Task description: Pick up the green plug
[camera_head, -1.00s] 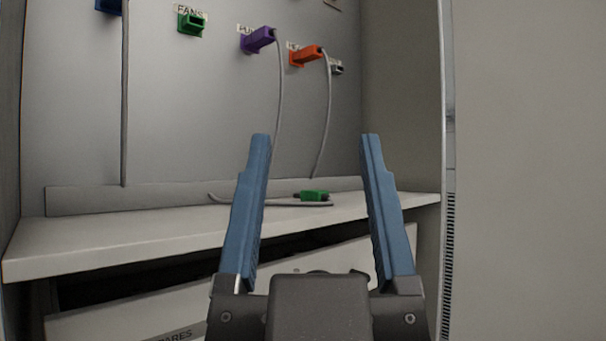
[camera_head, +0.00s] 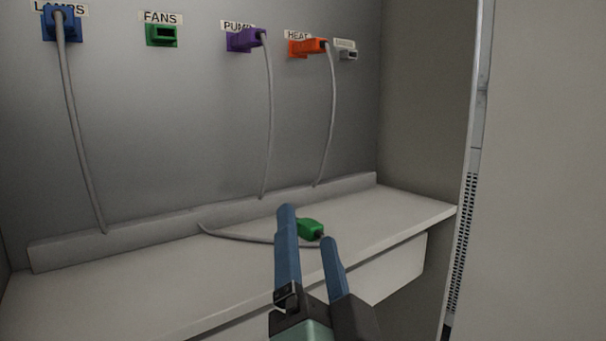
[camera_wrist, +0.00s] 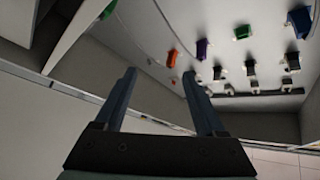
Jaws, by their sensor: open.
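The green plug (camera_head: 310,229) lies on the white shelf (camera_head: 130,292) with its grey cable running left along the surface. In the head view my gripper (camera_head: 308,222) is open, and its blue fingers stand in front of the shelf. The plug shows between and beyond the fingertips, and the left finger overlaps its left edge. I see no contact. In the wrist view the green plug (camera_wrist: 108,10) is at the top left, beyond the open fingers (camera_wrist: 158,75). The green FANS socket (camera_head: 161,35) on the back wall is empty.
Blue (camera_head: 62,24), purple (camera_head: 246,39) and orange (camera_head: 307,47) plugs sit in wall sockets, with cables hanging to the shelf. A small grey socket (camera_head: 346,50) is at the right. A side wall (camera_head: 424,100) closes the right. The shelf's left part is clear.

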